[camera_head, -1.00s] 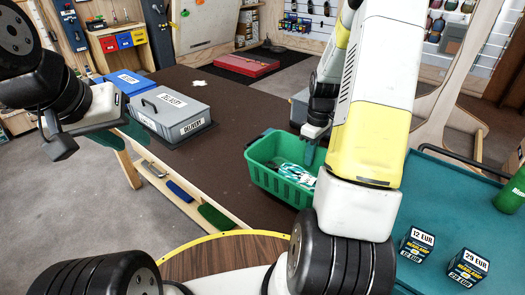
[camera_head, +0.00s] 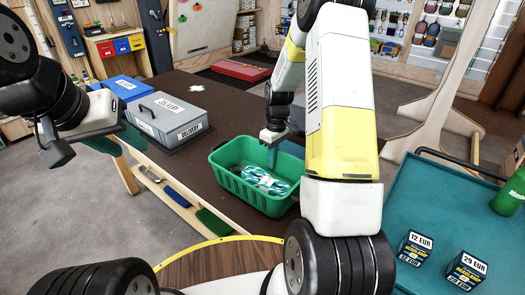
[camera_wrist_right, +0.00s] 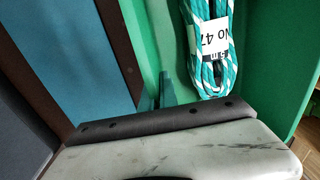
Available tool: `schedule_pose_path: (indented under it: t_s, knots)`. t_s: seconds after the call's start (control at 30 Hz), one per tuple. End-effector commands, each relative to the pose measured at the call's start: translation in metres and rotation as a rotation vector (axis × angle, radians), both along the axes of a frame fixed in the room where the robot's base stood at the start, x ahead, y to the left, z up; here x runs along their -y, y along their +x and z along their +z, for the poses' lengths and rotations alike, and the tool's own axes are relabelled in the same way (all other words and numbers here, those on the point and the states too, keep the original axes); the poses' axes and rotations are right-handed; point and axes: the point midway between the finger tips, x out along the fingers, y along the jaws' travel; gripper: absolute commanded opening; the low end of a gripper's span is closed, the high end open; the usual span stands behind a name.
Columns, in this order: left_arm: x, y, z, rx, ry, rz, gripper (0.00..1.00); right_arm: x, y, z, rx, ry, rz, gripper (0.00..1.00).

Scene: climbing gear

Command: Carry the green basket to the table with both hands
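The green basket (camera_head: 250,192) stands on the dark brown table, near its front right end. A coiled teal-and-white rope (camera_head: 264,180) with a white label lies inside it; the rope also shows in the right wrist view (camera_wrist_right: 210,55). My right gripper (camera_head: 271,157) points down at the basket's far right wall (camera_wrist_right: 145,35), its fingers close together with the wall apparently between them; my wrist partly hides the grip. My left gripper (camera_head: 118,142) is empty, beyond the table's left edge and well away from the basket. Its teal fingers appear apart.
A grey delivery case (camera_head: 168,115) and a blue box (camera_head: 117,88) stand at the table's left end. A red case (camera_head: 243,70) lies farther back. A teal-topped surface (camera_head: 425,195) with small priced boxes (camera_head: 415,247) and a green bottle (camera_head: 510,195) is at the right.

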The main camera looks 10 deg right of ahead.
Motion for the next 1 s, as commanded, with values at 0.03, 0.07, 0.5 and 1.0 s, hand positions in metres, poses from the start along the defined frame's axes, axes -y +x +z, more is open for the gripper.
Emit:
schedule_pose_path:
  t_s: [0.03, 0.07, 0.5, 1.0]
  knots:
    - [0.000, 0.000, 0.000, 0.000, 0.000, 0.000, 0.36, 0.000, 0.000, -0.007, -0.001, 0.000, 0.000, 0.00]
    - [0.000, 0.000, 0.000, 0.000, 0.000, 0.000, 0.36, 0.000, 0.000, -0.009, -0.001, 0.000, 0.000, 0.00]
    - [0.000, 0.000, 0.000, 0.000, 0.000, 0.000, 0.36, 0.000, 0.000, -0.018, 0.001, 0.001, 0.000, 0.00]
    - [0.000, 0.000, 0.000, 0.000, 0.000, 0.000, 0.36, 0.000, 0.001, -0.015, 0.003, 0.000, 0.000, 0.25]
